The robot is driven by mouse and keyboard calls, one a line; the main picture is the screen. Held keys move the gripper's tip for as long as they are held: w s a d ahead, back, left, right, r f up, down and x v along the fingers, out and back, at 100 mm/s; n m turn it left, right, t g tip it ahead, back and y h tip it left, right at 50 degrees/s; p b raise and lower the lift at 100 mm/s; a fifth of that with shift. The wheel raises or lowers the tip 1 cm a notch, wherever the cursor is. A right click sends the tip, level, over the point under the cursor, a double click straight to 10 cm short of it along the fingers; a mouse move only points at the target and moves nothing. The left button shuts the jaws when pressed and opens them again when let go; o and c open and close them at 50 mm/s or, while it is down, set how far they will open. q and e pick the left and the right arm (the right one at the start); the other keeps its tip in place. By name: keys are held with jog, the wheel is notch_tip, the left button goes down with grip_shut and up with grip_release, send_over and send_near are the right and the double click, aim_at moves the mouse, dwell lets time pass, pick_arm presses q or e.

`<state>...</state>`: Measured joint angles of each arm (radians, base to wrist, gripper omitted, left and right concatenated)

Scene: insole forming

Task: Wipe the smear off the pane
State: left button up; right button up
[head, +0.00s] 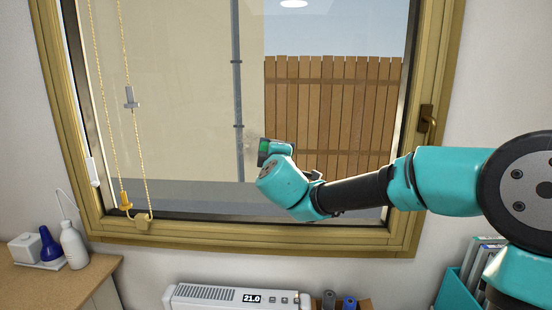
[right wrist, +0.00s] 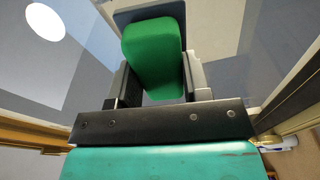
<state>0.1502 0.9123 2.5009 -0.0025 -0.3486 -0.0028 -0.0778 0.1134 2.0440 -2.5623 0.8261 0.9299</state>
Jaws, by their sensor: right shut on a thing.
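The window pane (head: 190,110) fills the middle of the head view. A faint greyish smear (head: 251,137) seems to show on it, just above and left of my right gripper; its full extent is hard to tell. My right gripper (head: 270,151) is at the lower middle of the pane, shut on a green block (right wrist: 153,50). In the right wrist view the green block sits between the two dark fingers, with a flat dark grey pad (right wrist: 128,15) at its far end. I cannot tell whether the pad touches the glass. My left gripper is not in view.
A wooden frame (head: 250,235) with a handle (head: 427,118) borders the pane. Beaded cords (head: 137,150) hang over its left side. Bottles (head: 73,245) stand on a cabinet at lower left. A heater (head: 235,297) is below, a teal file holder (head: 452,290) at lower right.

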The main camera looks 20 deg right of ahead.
aim_at(249, 147)
jog(key=shift+d+r, duration=0.1)
jog(key=shift+r, duration=0.3)
jog(key=shift+w+a+f, duration=0.1)
jog(key=shift+w+a, duration=0.35)
jog(key=shift+a, duration=0.4)
jog(key=shift+w+a+f, duration=0.1)
jog(key=shift+w+a, duration=0.3)
jog(key=shift+a, duration=0.45)
jog(key=shift+a, duration=0.1)
jog(key=shift+w+a, duration=0.5)
jog(key=shift+a, duration=0.25)
jog(key=shift+w+a, duration=0.45)
jog(key=shift+a, duration=0.25)
jog(key=shift+c, duration=0.4)
jog(key=shift+a, duration=0.1)
